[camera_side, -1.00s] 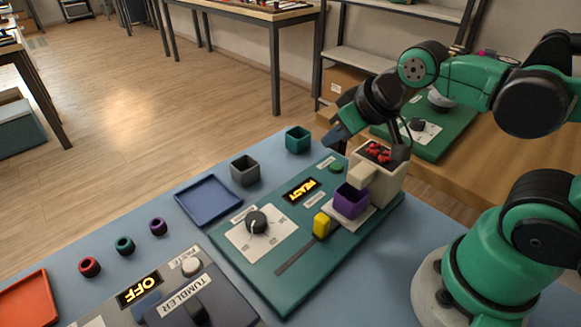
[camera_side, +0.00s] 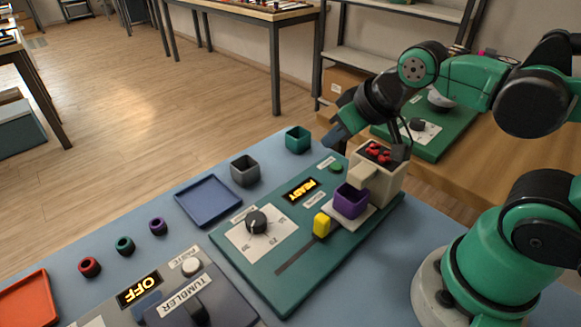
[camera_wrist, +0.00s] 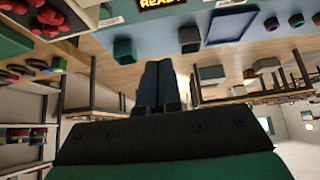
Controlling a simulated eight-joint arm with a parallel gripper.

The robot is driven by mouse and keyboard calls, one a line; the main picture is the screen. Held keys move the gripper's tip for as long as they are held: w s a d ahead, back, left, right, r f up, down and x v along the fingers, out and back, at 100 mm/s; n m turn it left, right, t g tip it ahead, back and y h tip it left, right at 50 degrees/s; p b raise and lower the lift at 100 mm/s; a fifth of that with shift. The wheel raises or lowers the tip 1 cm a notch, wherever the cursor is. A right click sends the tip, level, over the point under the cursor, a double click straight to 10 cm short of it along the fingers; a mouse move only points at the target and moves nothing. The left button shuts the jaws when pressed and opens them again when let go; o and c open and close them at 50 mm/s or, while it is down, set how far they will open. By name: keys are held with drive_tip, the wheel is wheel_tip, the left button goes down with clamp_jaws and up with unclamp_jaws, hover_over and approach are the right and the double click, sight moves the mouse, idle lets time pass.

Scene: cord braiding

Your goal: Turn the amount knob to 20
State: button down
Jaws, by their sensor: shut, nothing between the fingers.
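The amount knob (camera_side: 256,222) is a black round knob on a white dial plate (camera_side: 242,238), on the green machine board. Its pale pointer line is towards the lower left of the picture, in the direction of the 30 mark, as far as I can tell. The dial's numbers are small. My gripper (camera_side: 338,132) is up at the back right, beside the hopper and well away from the knob. In the wrist view the dark fingers (camera_wrist: 159,72) are together and empty. The knob is out of that view.
A cream hopper with red pieces (camera_side: 379,153) stands on the board (camera_side: 290,290), beside a purple cup (camera_side: 350,201) and yellow block (camera_side: 321,225). The display (camera_side: 300,190) reads READY. Teal (camera_side: 298,139) and grey (camera_side: 245,170) cups and a blue tray (camera_side: 208,201) lie beyond.

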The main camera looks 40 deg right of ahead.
idle(0.3)
drive_tip(key=c, duration=1)
unclamp_jaws()
drive_tip(key=shift+a, duration=0.1)
drive_tip(key=o, duration=0.4)
drive_tip(key=shift+w+a+g, duration=0.3)
drive_tip(key=shift+o, duration=1.3)
drive_tip(key=a+g, duration=0.1)
drive_tip(key=w+a, duration=0.1)
drive_tip(key=a, duration=0.1)
drive_tip(key=w+a+f+g, duration=0.1)
drive_tip(key=shift+w+a+g+y, duration=0.25)
drive_tip(key=shift+g+y, duration=0.05)
drive_tip(key=g, duration=0.4)
hover_over(255, 218)
drive_tip(key=shift+m, duration=0.3)
drive_tip(key=f, duration=0.4)
drive_tip(key=shift+d+f, duration=0.25)
drive_tip(key=shift+f, duration=0.15)
drive_tip(key=shift+a+f, duration=0.25)
drive_tip(key=shift+f, duration=2.75)
